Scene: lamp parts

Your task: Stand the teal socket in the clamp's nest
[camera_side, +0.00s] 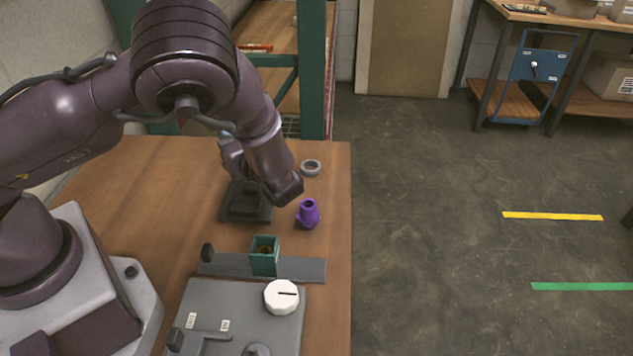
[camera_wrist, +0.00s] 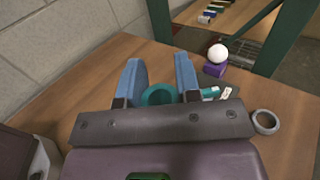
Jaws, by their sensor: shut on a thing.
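My gripper (camera_wrist: 158,70) shows two blue fingers in the wrist view, shut on a teal socket (camera_wrist: 158,95), whose round, open rim shows between them. In the side view the fingers and held socket are mostly hidden behind my arm, over the far part of the table. The clamp looks to be the grey rail (camera_side: 313,268) with a dark knob (camera_side: 207,252) at its left and an open-topped teal square nest (camera_side: 264,262) on it. The socket is well apart from this nest.
A purple hollow part (camera_side: 308,214) and a grey ring (camera_side: 311,168) stand near the table's right edge. A dark stand (camera_side: 245,212) is below my wrist. A panel with a white dial (camera_side: 282,297) is in front. A white ball (camera_wrist: 217,53) sits on a purple block.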

